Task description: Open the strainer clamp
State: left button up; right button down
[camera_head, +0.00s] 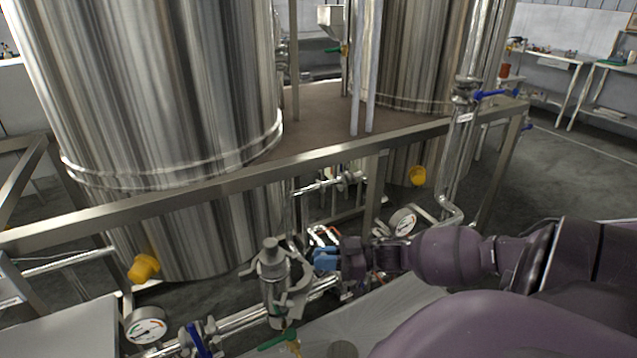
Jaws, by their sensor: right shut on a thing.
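The strainer (271,262) is an upright grey metal body with a capped top, standing on the pipework at the lower middle. The strainer clamp (292,302) is a grey ring around its body, with its arms spread toward the right. My right gripper (326,259), with blue fingertips, reaches in from the right and is shut at the right side of the clamp. The fingers hide the part they grip, which looks to be the clamp's end. My left gripper is not in view.
A metal rail (215,187) crosses in front of two steel tanks (150,90). A pressure gauge (146,326), a blue valve handle (196,340) and a green valve handle (278,340) sit near the strainer. Another gauge (402,222) is behind my right arm.

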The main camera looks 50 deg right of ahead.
jog(key=shift+w+d+n+g+y+b, duration=0.25)
jog(key=shift+d+n+g+y+b, duration=0.35)
jog(key=shift+n+g+y+b, duration=0.4)
jog(key=shift+g, duration=0.3)
jog(key=c, duration=1.1)
grip_release()
jog(key=shift+c, duration=0.2)
jog(key=shift+d, duration=0.15)
jog(key=v, duration=1)
jog(key=shift+s+d, duration=0.15)
jog(key=shift+d, duration=0.15)
